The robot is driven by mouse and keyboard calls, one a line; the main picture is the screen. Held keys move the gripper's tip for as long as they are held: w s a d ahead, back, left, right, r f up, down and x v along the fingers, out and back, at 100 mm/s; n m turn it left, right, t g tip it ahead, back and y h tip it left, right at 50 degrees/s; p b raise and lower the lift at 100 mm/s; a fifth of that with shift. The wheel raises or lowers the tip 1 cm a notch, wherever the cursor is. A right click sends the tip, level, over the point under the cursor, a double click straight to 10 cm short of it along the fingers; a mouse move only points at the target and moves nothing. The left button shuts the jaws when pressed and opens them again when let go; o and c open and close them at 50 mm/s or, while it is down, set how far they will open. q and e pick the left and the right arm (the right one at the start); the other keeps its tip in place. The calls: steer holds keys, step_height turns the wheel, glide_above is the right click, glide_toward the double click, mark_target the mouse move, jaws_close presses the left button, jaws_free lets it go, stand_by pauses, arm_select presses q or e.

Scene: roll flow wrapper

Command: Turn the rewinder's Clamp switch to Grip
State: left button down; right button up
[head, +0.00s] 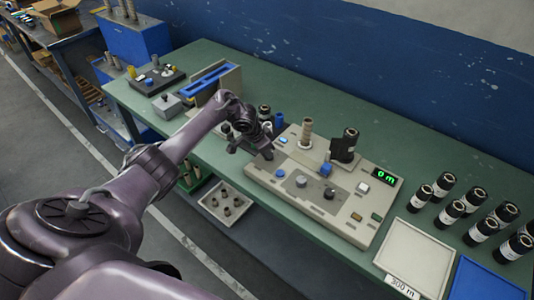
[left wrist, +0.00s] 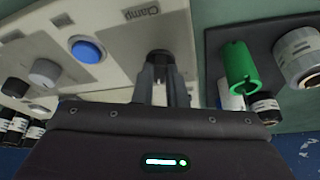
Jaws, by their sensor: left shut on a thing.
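The rewinder (head: 335,205) is a beige machine on the green bench, with knobs, buttons and a green display (head: 384,177) reading 0 m. My left gripper (head: 266,152) is over the left end of its panel. In the left wrist view, the left gripper (left wrist: 165,82) has its fingers closed on the dark Clamp switch (left wrist: 160,58), beside the printed label Clamp (left wrist: 140,12). The fingers cover most of the switch, so I cannot tell which way it points. In the head view, the gripper hides the switch. My right gripper is not in view.
A blue button (left wrist: 86,50) and grey knobs (left wrist: 44,73) sit near the switch. Several black rolls (head: 480,230) stand at the right, near a pale tray (head: 415,255) and a blue tray (head: 485,282).

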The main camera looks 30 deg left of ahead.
arm_select(q)
steer(key=shift+a+f+m+g+b, duration=0.1)
steer(key=shift+m+g+b, duration=0.2)
steer(key=shift+m+b, duration=0.45)
steer(key=shift+m+h, duration=0.25)
steer(key=shift+h, duration=0.05)
steer(key=c, duration=1.5)
jaws_free()
steer(key=shift+o, duration=0.2)
steer(key=v, duration=0.8)
